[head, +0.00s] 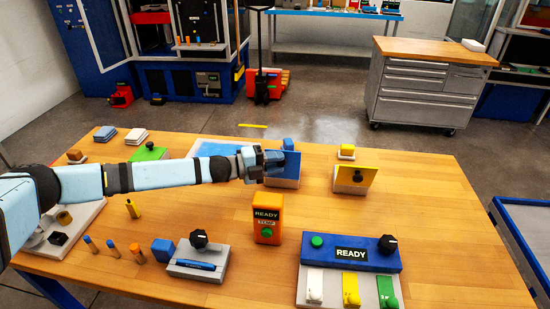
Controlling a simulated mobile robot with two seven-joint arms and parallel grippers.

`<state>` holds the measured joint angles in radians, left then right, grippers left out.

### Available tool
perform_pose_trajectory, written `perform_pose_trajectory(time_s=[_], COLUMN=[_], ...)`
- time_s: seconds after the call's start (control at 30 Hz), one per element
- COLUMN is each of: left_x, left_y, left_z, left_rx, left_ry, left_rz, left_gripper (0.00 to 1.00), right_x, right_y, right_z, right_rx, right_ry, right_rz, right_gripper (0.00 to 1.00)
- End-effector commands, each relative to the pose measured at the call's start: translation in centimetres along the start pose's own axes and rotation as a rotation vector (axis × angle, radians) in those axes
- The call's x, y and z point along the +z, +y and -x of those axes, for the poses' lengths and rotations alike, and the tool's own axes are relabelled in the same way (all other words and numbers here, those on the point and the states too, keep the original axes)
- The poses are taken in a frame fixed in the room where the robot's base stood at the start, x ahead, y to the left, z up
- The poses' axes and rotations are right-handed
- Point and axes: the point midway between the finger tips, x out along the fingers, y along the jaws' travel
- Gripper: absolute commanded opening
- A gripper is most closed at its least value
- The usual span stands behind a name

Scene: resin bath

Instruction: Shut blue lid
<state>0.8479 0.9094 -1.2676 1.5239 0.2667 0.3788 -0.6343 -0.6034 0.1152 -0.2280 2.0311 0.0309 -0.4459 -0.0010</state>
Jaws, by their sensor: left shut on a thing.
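The blue lid (291,165) stands tilted up on a small pale base (283,183) near the middle of the wooden table. My left gripper (272,160) reaches across from the left and is shut at the lid's left front. The gripper covers that part of the lid, so its knob is hidden. A blue block (288,144) shows just behind the lid. My right gripper is not in view.
A similar yellow lid (368,169) with a black knob stands raised to the right, with a yellow block (347,150) behind. The table's right side is clear.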

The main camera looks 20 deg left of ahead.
Motion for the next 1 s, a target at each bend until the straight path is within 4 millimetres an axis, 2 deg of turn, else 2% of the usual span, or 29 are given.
perform_pose_trajectory(time_s=[0.07,0.3,0.53,0.9,0.93,1.0], left_x=[0.4,1.4,1.8,1.9,1.9,1.9], left_y=[-0.4,-0.6,-0.8,-1.1,-1.1,-1.1], left_z=[-0.2,-0.5,-0.7,-0.7,-0.7,-0.7], left_rx=[-0.005,-0.006,-0.008,-0.011,-0.011,-0.011], left_ry=[-0.001,-0.003,-0.004,-0.005,-0.005,-0.005], left_rz=[-0.002,-0.007,-0.009,-0.011,-0.011,-0.011], left_gripper=[0.00,0.00,0.00,0.00,0.31,0.47], right_x=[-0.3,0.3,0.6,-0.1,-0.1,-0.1], right_y=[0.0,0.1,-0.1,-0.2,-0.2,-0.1], right_z=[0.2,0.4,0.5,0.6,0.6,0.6], right_rx=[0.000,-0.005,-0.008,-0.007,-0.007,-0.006], right_ry=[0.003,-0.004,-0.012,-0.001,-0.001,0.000], right_rz=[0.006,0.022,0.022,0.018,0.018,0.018], right_gripper=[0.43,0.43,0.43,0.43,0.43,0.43])
